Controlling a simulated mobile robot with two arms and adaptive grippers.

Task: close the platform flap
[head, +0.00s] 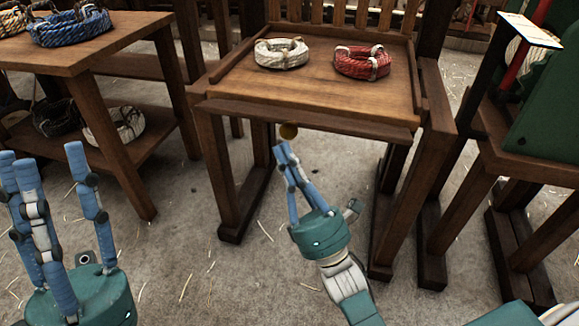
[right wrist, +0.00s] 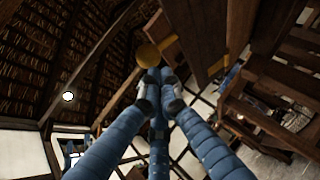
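The wooden platform (head: 310,82) stands in the middle of the head view with a flat top. A long wooden board (head: 310,118) runs along its front edge; I take it as the flap, but cannot tell how far it is open. A round brass-yellow knob (head: 288,130) shows just under this board, and also in the right wrist view (right wrist: 148,55). My right gripper (head: 283,147) is just below the knob, its fingertips drawn together close to it. In the right wrist view the fingertips (right wrist: 160,80) show nothing between them. My left gripper (head: 48,160) is open and empty at lower left.
A white rope coil (head: 282,53) and a red rope coil (head: 362,61) lie on the platform. A table (head: 95,52) with a blue rope coil (head: 70,28) stands at left. A green machine (head: 545,105) on a wooden frame stands at right. The straw-strewn floor (head: 190,245) between is clear.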

